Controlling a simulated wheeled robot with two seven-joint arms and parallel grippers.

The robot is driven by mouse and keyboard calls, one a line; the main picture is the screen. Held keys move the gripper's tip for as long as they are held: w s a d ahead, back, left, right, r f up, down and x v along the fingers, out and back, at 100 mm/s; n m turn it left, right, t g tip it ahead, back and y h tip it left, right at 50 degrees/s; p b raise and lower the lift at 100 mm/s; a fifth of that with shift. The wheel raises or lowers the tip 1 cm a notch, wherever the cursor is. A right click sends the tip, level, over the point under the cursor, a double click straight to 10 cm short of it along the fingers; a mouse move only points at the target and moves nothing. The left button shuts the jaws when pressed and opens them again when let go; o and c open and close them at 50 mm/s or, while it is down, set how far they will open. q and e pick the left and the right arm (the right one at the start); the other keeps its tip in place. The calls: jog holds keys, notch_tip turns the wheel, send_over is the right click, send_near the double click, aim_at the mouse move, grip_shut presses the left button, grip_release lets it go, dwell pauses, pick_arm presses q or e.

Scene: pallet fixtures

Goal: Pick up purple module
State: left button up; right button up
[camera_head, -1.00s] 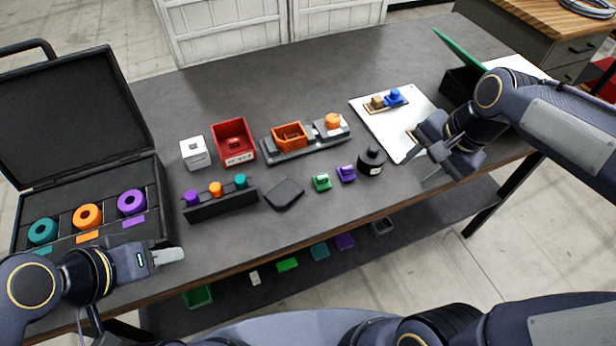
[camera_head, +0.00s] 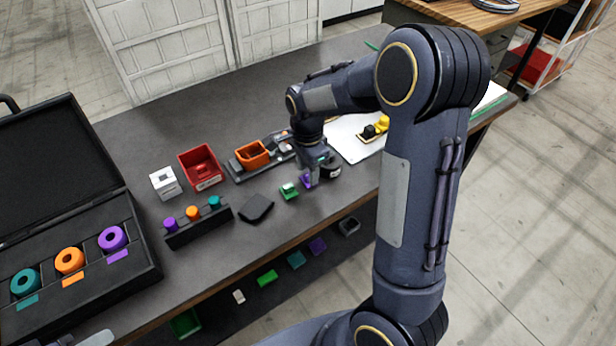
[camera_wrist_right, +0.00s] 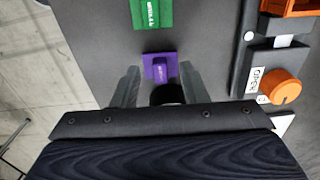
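The purple module (camera_head: 308,180) stands on the dark table near its front edge, just right of the green module (camera_head: 289,191). In the right wrist view the purple module (camera_wrist_right: 160,67) lies between and just ahead of the two fingers of my right gripper (camera_wrist_right: 158,84), which is open. In the head view my right gripper (camera_head: 312,176) reaches down over the module and partly hides it. The fingers look apart from the module in the wrist view; their height above the table is unclear. Only a tip of my left gripper (camera_head: 97,339) shows at the bottom left.
A black round object (camera_head: 331,169) stands close right of the purple module. The fixture with the orange bin (camera_head: 252,155) is behind. A black pad (camera_head: 257,208), a peg rack (camera_head: 198,224) and a red bin (camera_head: 201,166) are to the left. A white board (camera_head: 352,141) lies right.

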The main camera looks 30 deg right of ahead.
jog(key=shift+f, duration=0.6)
grip_shut()
jog(key=shift+r, duration=0.15)
